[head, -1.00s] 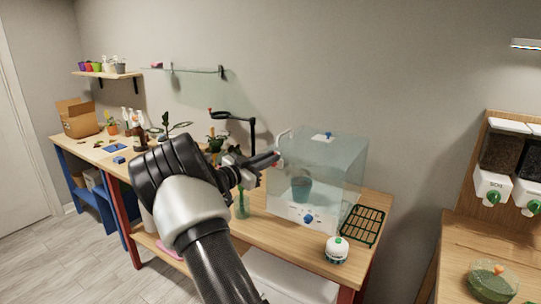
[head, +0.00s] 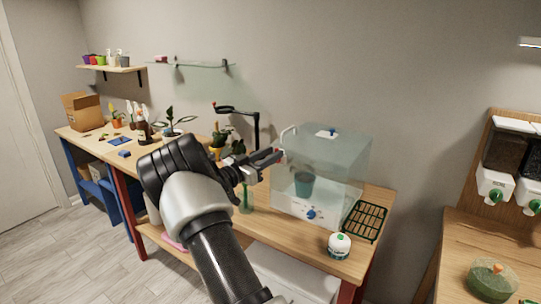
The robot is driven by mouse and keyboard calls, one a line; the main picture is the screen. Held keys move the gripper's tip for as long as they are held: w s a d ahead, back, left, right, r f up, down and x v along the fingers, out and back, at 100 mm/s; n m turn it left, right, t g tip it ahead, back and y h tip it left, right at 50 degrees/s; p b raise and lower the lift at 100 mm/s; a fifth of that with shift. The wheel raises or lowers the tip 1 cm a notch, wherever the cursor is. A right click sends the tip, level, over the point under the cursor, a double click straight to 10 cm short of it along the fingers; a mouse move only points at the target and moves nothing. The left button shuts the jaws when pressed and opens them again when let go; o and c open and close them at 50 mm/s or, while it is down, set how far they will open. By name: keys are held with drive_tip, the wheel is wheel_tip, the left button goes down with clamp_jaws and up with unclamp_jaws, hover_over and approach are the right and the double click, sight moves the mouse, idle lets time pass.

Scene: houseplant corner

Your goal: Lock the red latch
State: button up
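A clear box with a white base (head: 318,214) stands on the wooden bench, with a teal pot (head: 304,184) inside it. A pale curved handle (head: 289,134) shows at its upper left edge. A small red spot, likely the red latch (head: 283,158), shows on the box's left side, mostly hidden by my fingertips. My gripper (head: 273,157) reaches in from the left with its dark fingers at this spot. I cannot tell whether they touch the latch, or how far apart they are.
A green rack (head: 365,222) and a small white round device (head: 339,246) sit right of and in front of the box. A black lamp stand (head: 257,132) and potted plants are behind and left of my gripper. Soil dispensers (head: 497,182) are at the far right.

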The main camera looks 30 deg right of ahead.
drive_tip(key=v, duration=1.7)
drive_tip(key=shift+b, duration=0.35)
drive_tip(key=shift+s+a, duration=0.1)
